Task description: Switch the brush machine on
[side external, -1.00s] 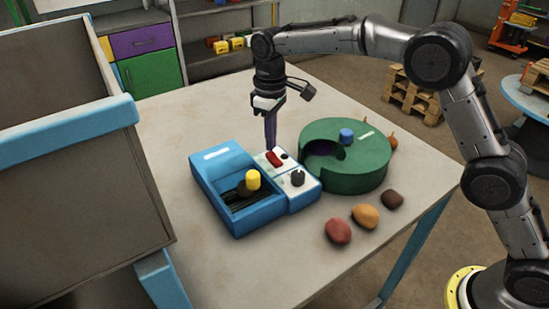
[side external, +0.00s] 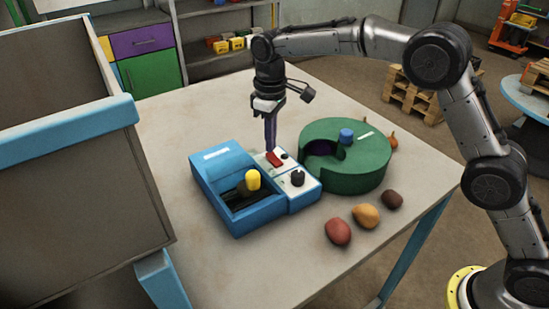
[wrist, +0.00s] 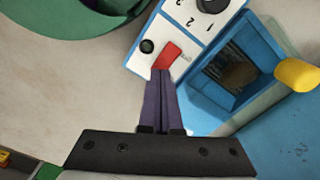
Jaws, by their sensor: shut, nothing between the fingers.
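The brush machine is a blue box (side external: 222,163) with an open well, dark brushes inside and a yellow knob (side external: 253,180). Its white panel (side external: 285,182) carries a red switch (side external: 275,159), a small dark button or lamp (side external: 285,155) and a black dial (side external: 298,178). In the wrist view the red switch (wrist: 167,55) lies right at the tips of my gripper (wrist: 161,72). My gripper (side external: 271,147) points down, shut and empty, its tips at or just above the switch. Whether they touch it is hard to tell.
A green round drum (side external: 350,180) with a blue knob (side external: 346,136) stands close right of the machine. Red, orange and brown lumps (side external: 366,216) lie in front of it. A large grey bin with a blue rim (side external: 75,130) stands at left. The table's back left is clear.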

